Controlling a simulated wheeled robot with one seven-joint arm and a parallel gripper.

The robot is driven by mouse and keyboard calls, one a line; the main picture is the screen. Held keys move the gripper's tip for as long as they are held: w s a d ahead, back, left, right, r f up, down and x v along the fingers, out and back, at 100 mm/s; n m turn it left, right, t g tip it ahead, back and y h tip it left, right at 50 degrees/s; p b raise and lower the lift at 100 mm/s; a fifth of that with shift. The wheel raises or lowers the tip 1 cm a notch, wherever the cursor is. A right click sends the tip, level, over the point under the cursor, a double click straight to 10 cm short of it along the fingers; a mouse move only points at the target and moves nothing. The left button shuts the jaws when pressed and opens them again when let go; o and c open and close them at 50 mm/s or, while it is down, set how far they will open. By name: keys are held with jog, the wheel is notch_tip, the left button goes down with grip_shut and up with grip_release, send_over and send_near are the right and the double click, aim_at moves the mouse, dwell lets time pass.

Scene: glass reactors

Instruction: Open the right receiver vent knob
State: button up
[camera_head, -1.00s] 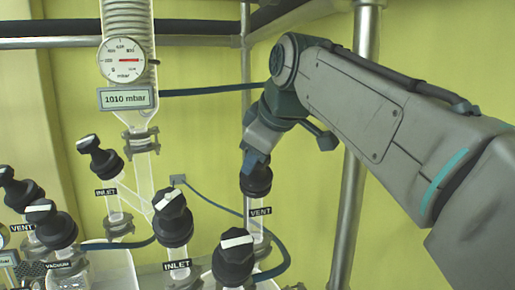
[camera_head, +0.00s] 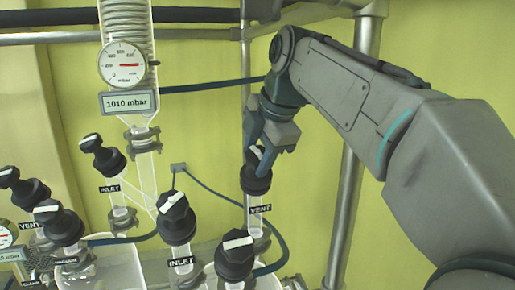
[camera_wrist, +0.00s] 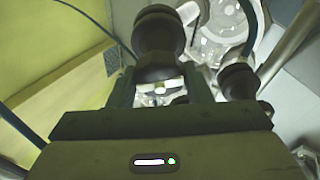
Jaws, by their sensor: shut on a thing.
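The right receiver vent knob (camera_head: 257,179) is a black knob with a white-marked handle. It stands upright on a glass neck above the VENT label (camera_head: 260,209), right of centre in the head view. My gripper (camera_head: 268,150) comes down from above and is shut on the knob's handle, hiding part of it. In the wrist view a black knob (camera_wrist: 160,65) lies in front of and between the fingers of my gripper (camera_wrist: 160,90). A white patch shows between the fingers. The exact finger contact is hidden.
Two INLET knobs (camera_head: 176,219) (camera_head: 103,155) and another black knob (camera_head: 235,255) stand nearby on the left and below. A gauge (camera_head: 122,63) and a 1010 mbar display (camera_head: 129,102) hang at upper left. A metal post (camera_head: 357,150) stands right of the vent.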

jog(key=n, duration=0.4)
jog(key=shift+g+h+p, duration=0.3)
jog(key=shift+g+h, duration=0.1)
jog(key=n+h, duration=0.1)
jog(key=n, duration=0.3)
jog(key=shift+n+g, duration=0.3)
jog(key=o, duration=1)
